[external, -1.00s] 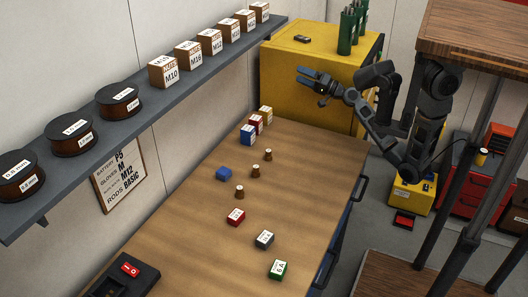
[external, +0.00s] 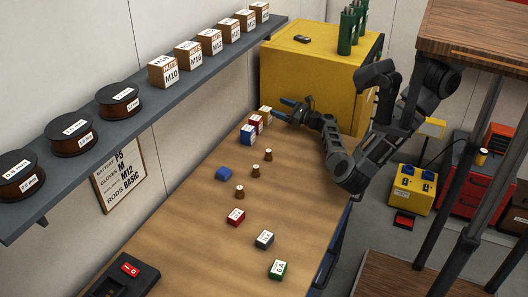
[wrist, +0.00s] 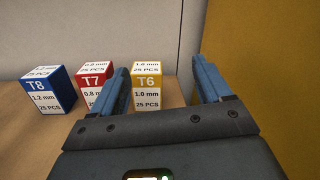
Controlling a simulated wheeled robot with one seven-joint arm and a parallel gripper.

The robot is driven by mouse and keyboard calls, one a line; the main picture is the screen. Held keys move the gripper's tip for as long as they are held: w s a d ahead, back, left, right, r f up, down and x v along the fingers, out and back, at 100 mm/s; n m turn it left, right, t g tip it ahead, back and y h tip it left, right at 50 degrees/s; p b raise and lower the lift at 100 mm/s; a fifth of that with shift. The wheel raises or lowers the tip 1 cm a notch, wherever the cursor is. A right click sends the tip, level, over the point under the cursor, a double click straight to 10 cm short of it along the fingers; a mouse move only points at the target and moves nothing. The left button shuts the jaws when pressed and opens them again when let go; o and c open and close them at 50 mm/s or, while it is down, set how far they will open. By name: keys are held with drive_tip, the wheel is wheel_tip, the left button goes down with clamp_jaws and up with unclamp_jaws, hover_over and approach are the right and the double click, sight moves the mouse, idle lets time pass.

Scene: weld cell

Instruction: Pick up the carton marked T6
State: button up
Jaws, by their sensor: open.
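The carton marked T6 (wrist: 147,86) is yellow and white and stands upright at the far end of the bench; it also shows in the external view (external: 265,113). My gripper (external: 284,109) is open and empty, low over the bench on the right side of the cartons. In the wrist view, T6 stands ahead between the two blue fingers of my gripper (wrist: 167,80), nearer the left finger. The left finger overlaps the gap between T6 and T7. I cannot tell whether any finger touches a carton.
The red T7 carton (wrist: 95,80) and blue T8 carton (wrist: 48,90) stand in a row left of T6. A yellow cabinet (external: 305,75) is close on the right. The wall is behind the cartons. Small blocks and brown pieces lie farther along the bench (external: 190,220).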

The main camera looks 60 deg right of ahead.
sight(263, 111)
drive_tip(key=a+f+m, duration=0.1)
drive_tip(key=f, duration=0.2)
drive_tip(key=shift+w+a+m+g, duration=0.15)
drive_tip(key=shift+a+m+g, duration=0.25)
drive_tip(key=shift+w+a+f, duration=0.1)
drive_tip(key=shift+w+a, duration=0.05)
drive_tip(key=shift+w+d+p, duration=0.15)
drive_tip(key=shift+w+p, duration=0.2)
drive_tip(key=shift+w, duration=1.55)
drive_tip(key=shift+w+d+p, duration=0.15)
drive_tip(key=shift+w+p, duration=0.2)
drive_tip(key=shift+w, duration=1.5)
drive_tip(key=c, duration=1.1)
